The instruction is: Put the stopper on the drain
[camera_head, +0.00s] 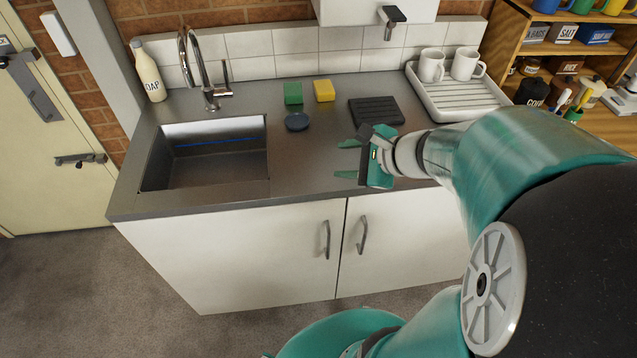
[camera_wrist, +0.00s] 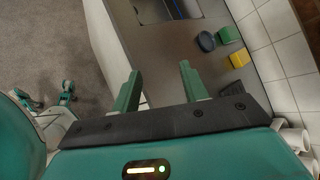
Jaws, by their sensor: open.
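In the wrist view the stopper (camera_wrist: 206,41) shows as a dark disc beyond my fingers. The drain is not visible; the front rim hides part of the sink's floor. A blue line runs along the sink's back inner wall. My gripper (camera_head: 342,159) is open and empty above the counter's front part, to the right of the stopper and nearer the front edge. In the wrist view my gripper (camera_wrist: 160,70) has its two green fingers spread apart, with nothing between them.
A green sponge (camera_head: 293,93) and a yellow sponge (camera_head: 324,91) lie behind the stopper. A black ribbed mat (camera_head: 376,111) lies behind my gripper. The faucet (camera_head: 212,95) stands behind the sink, beside a soap bottle (camera_head: 150,72). A white rack (camera_head: 455,101) holds mugs at right.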

